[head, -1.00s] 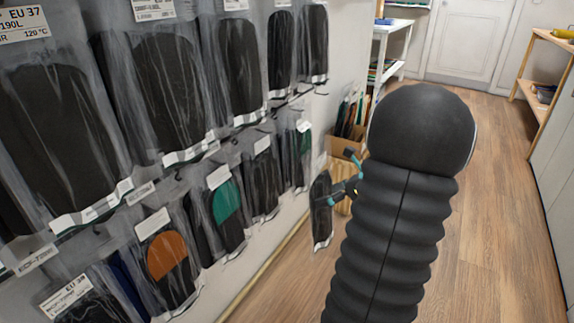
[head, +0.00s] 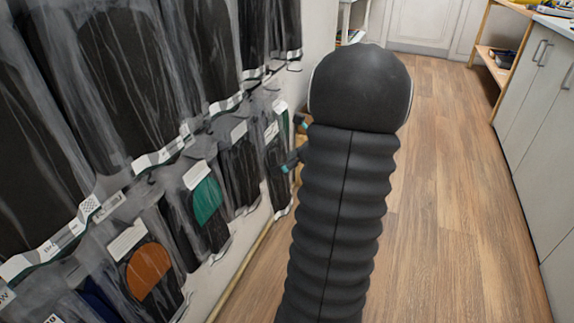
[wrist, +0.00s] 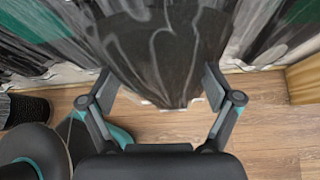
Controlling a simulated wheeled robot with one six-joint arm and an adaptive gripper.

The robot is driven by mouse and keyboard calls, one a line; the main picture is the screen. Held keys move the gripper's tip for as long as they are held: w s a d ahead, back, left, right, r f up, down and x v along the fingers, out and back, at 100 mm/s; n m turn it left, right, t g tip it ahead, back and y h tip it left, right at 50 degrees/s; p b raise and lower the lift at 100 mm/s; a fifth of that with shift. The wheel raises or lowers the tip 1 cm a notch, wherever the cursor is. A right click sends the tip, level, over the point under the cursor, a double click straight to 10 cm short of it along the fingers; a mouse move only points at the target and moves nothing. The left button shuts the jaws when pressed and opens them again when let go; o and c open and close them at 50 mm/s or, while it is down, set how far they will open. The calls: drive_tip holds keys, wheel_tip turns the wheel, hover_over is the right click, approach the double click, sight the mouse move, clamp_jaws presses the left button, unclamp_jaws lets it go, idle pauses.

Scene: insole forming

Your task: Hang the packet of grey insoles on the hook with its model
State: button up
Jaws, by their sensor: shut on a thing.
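My gripper (wrist: 160,92) is shut on a clear packet of dark grey insoles (wrist: 160,45), which fills the space between the fingers in the wrist view. In the head view my gripper (head: 296,146) is close to the wall at the far end of the lower row, partly hidden by my arm. The held packet hangs upright there, hard to tell apart from the hanging packets behind it. Several packets hang in rows on wall hooks, including one with a green insole (head: 207,200) and one with an orange insole (head: 149,271). The matching hook cannot be made out.
Large dark packets (head: 110,80) hang in the upper row and stick out from the wall. Wooden floor (head: 440,200) is clear to the right. Grey cabinets (head: 545,110) stand along the right side. A wooden shelf (head: 495,65) stands at the back right.

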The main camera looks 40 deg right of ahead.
drive_tip(key=b, duration=0.2)
approach(250, 165)
drive_tip(key=shift+x, duration=2.45)
drive_tip(key=shift+w+a+f, duration=0.2)
drive_tip(key=shift+w+f, duration=0.2)
drive_tip(key=shift+w, duration=0.15)
drive_tip(key=shift+f, duration=0.1)
drive_tip(key=shift+f+p, duration=0.1)
drive_tip(key=shift+p, duration=0.3)
drive_tip(key=o, duration=0.9)
drive_tip(key=v, duration=1.2)
